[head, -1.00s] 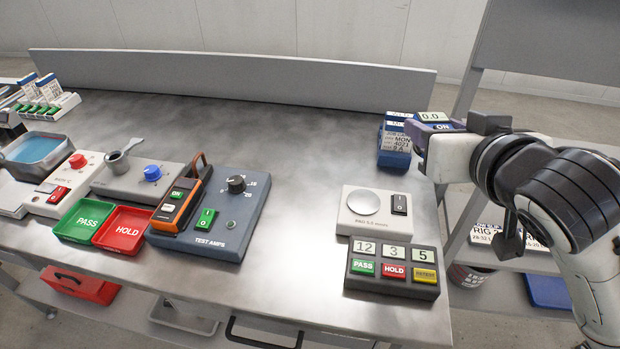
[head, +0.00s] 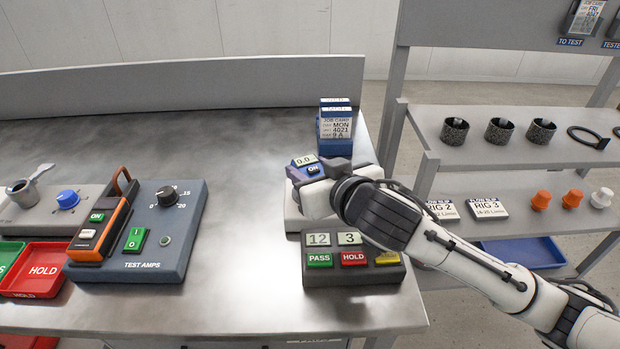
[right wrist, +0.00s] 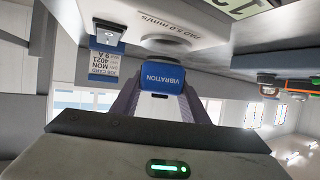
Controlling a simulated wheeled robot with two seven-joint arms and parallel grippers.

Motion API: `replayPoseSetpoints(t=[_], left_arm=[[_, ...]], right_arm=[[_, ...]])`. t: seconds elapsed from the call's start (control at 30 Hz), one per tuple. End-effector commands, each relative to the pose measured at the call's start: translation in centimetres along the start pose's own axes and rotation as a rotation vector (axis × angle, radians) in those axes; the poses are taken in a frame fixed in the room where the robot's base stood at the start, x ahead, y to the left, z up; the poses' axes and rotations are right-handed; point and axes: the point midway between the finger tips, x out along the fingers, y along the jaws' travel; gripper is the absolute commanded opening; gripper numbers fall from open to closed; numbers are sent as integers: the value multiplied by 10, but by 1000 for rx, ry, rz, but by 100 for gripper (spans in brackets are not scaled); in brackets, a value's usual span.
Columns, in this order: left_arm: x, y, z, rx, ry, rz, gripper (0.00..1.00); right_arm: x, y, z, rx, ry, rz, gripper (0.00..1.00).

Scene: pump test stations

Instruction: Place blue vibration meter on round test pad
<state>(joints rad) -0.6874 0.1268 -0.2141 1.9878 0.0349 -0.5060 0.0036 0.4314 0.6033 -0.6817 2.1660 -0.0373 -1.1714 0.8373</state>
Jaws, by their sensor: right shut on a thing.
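The blue vibration meter (head: 307,163), with a "0.0" display and an ON key, is in my right gripper (head: 298,180). The right wrist view shows its blue end marked VIBRATION (right wrist: 162,77) between the two fingers. The meter is over the pale pad station (head: 292,217). My gripper and arm hide the round test pad in the head view. In the right wrist view the round grey pad (right wrist: 170,42) shows close to the meter; I cannot tell whether they touch. My left gripper is not in view.
A dark counter box (head: 318,270) with PASS and HOLD keys stands in front of the station. A blue job card holder (head: 336,130) stands behind it. The TEST AMPS unit (head: 150,245) is to the left, with bare bench between. A shelf rack (head: 480,165) stands at the right.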

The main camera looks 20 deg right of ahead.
Motion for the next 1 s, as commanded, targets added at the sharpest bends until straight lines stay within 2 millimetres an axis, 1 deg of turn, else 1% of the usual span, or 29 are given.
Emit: replayPoseSetpoints(t=[0.03, 0.1, 0.3, 0.5, 0.53, 0.63, 0.9, 1.0], left_arm=[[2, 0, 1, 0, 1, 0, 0], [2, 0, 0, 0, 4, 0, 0], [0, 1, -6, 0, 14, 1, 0], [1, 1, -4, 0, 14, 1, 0], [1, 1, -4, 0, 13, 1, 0], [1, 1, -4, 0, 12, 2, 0], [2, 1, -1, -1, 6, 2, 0], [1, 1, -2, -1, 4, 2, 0]], right_arm=[[3, 0, 6, 0, 3, 0, 6], [4, 0, 10, 1, 5, -1, 6], [5, 0, 10, 1, 6, -1, 6], [6, 0, 14, 2, 5, -1, 6], [7, 0, 16, 1, 1, -1, 42], [6, 0, 15, 1, 1, -1, 59], [6, 0, 15, 1, 1, -1, 59], [4, 0, 10, 0, 3, -1, 59]])
